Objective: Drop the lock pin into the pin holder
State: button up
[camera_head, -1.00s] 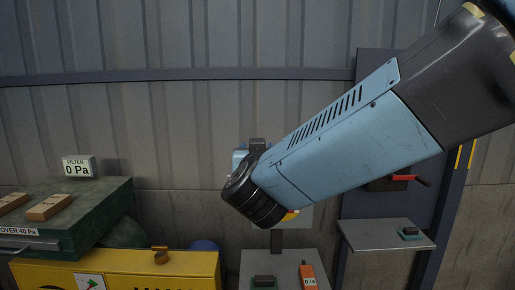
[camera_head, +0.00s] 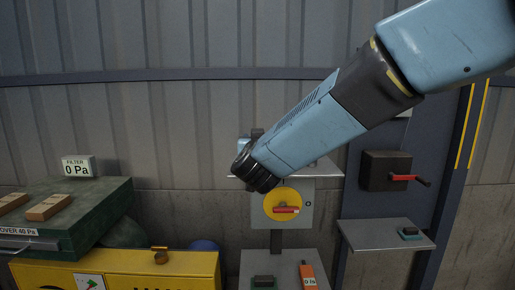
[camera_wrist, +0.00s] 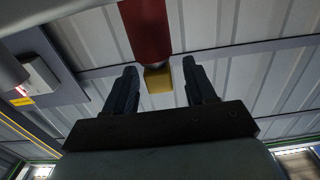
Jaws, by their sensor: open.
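In the wrist view my gripper (camera_wrist: 160,69) has its two dark fingers spread apart. I cannot pick out the pin holder with certainty.
A grey box with a yellow disc (camera_head: 270,207) and red handle stands just below my arm's end. Right of it are a panel with a dark red-handled switch box (camera_head: 386,171) and a shelf (camera_head: 360,238).

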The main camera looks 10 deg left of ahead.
jog(key=shift+x, duration=0.95)
jog(key=shift+c, duration=0.4)
grip_shut()
